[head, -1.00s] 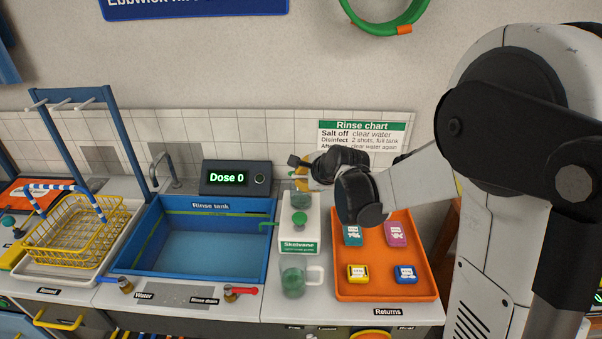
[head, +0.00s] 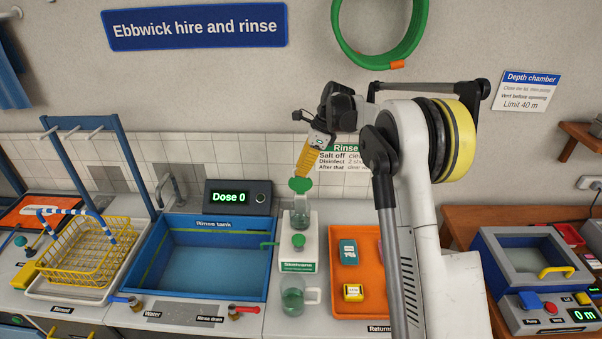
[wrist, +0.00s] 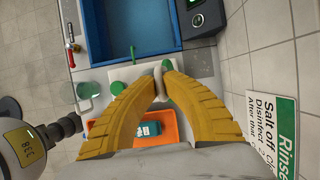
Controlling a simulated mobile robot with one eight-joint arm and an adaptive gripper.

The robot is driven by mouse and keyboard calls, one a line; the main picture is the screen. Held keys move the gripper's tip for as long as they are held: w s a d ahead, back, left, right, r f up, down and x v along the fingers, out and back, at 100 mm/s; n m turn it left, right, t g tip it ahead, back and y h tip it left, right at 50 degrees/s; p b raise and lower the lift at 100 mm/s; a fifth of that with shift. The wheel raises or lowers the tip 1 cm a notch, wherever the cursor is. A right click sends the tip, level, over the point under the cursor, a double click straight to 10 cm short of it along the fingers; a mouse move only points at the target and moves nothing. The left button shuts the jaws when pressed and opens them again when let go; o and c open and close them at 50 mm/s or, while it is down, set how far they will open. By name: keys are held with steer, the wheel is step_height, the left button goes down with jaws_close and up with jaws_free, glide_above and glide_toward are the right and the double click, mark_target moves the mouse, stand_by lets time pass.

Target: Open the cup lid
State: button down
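A small clear cup (head: 299,216) stands at the back of the white dispenser (head: 306,255), and it has a green lid (head: 300,185). In the head view the lid shows raised and tilted above the cup's mouth. My gripper (head: 302,174) points down from above, its yellow fingertips right at the lid. The dispenser's green knob (head: 298,240) is in front of the cup.
A clear mug (head: 293,300) with green liquid stands before the dispenser. An orange tray (head: 341,275) with small devices is at its right, partly behind my arm. The blue rinse tank (head: 208,262) is at its left. A dose display (head: 238,197) and tiled wall stand behind.

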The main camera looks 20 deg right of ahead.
steer(key=shift+w+d+r, duration=0.1)
steer(key=shift+w+d, duration=0.05)
steer(key=shift+w, duration=0.45)
steer(key=c, duration=1.5)
jaws_free()
steer(key=shift+c, duration=0.2)
steer(key=shift+d+r, duration=0.1)
steer(key=shift+r, duration=0.2)
steer(key=s+d, duration=0.3)
steer(key=d, duration=0.8)
steer(key=shift+s+d+r, duration=0.15)
steer(key=shift+d+r, duration=0.1)
steer(key=shift+d, duration=0.15)
